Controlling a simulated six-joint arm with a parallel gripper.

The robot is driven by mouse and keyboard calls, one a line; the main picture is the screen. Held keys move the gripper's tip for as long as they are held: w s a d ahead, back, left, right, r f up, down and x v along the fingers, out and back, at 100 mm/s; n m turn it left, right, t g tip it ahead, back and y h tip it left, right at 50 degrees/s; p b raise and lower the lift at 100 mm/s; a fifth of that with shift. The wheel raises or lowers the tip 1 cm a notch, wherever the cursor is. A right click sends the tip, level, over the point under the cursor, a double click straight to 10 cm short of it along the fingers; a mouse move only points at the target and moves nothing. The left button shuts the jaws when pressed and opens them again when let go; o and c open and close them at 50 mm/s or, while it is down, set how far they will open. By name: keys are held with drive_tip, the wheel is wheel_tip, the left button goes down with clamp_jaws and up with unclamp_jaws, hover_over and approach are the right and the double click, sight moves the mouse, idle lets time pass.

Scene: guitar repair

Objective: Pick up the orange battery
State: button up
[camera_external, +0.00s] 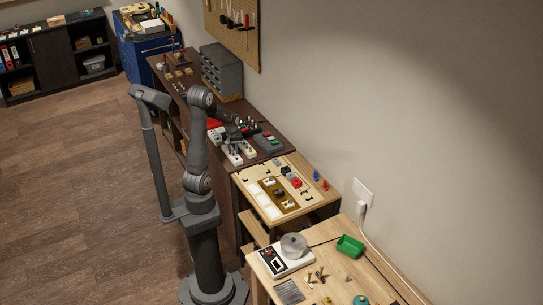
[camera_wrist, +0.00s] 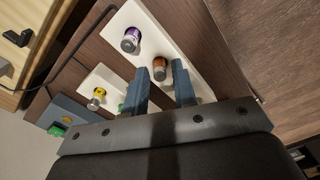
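The orange battery (camera_wrist: 159,68) stands on a white tray (camera_wrist: 152,22) in the wrist view, with its grey end toward the camera. My gripper (camera_wrist: 162,70) is open, with a dark blue-grey finger on each side of the battery in the picture. Narrow gaps show between the battery and the fingers; I cannot tell how deep it sits between them. In the external view my gripper (camera_external: 232,141) is low over the white trays (camera_external: 233,156) on the dark bench. The orange battery cannot be made out there.
A purple battery (camera_wrist: 131,40) stands on the same tray, beside the orange one. A yellow battery (camera_wrist: 97,97) stands on another white tray. A grey-green device (camera_external: 267,142) lies right of the trays, and a grey drawer cabinet (camera_external: 221,72) stands behind, by the wall.

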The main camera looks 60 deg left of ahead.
clamp_jaws()
drive_tip(key=shift+r, duration=0.1)
